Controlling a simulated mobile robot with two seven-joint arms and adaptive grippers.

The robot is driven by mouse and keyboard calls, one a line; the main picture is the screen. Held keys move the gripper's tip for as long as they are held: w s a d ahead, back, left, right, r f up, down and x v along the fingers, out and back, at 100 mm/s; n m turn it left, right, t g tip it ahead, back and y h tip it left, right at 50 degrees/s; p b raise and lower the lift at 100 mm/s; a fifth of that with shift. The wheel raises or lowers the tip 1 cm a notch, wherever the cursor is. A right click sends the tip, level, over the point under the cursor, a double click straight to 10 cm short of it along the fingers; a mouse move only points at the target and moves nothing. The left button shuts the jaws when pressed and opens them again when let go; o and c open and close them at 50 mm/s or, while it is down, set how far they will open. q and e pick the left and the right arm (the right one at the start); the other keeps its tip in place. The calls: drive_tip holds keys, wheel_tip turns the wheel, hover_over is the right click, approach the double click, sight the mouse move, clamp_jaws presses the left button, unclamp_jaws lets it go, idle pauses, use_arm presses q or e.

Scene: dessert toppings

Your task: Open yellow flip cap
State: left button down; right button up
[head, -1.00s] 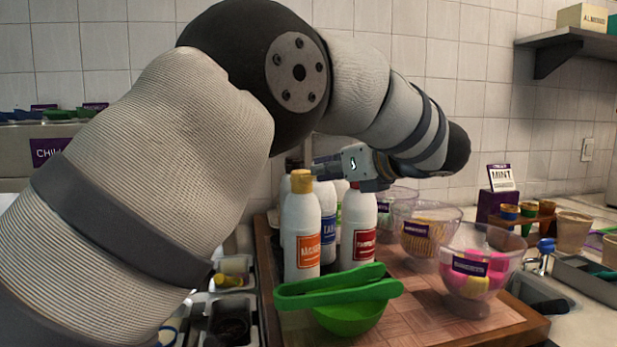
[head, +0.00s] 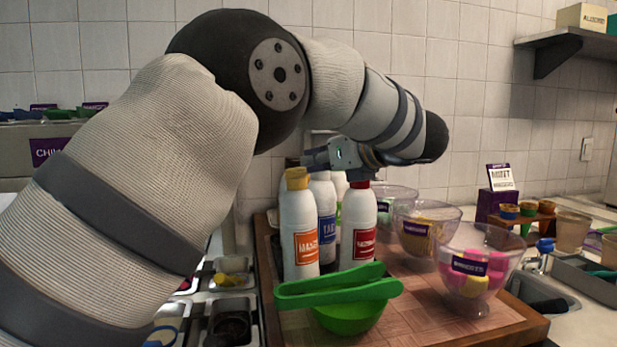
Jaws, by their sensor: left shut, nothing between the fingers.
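A white bottle with an orange label (head: 300,238) stands upright on the wooden board. Its yellow flip cap (head: 297,180) is on top; whether the lid is lifted I cannot tell at this size. My left gripper (head: 306,160) is shut and empty. It points left, with its fingertips just above and beside the yellow cap; contact is unclear. My right gripper is not in view.
A red-capped bottle (head: 358,228) and a blue-labelled bottle (head: 324,215) stand close by. Green tongs (head: 330,285) lie across a green bowl (head: 350,318) in front. Clear bowls of toppings (head: 478,262) fill the board's right side.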

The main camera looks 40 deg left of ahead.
use_arm(q)
drive_tip(key=s+d+r, duration=0.1)
drive_tip(key=d+r, duration=0.4)
drive_tip(key=d, duration=0.2)
drive_tip(key=shift+s+p, duration=0.3)
drive_tip(key=shift+p, duration=0.1)
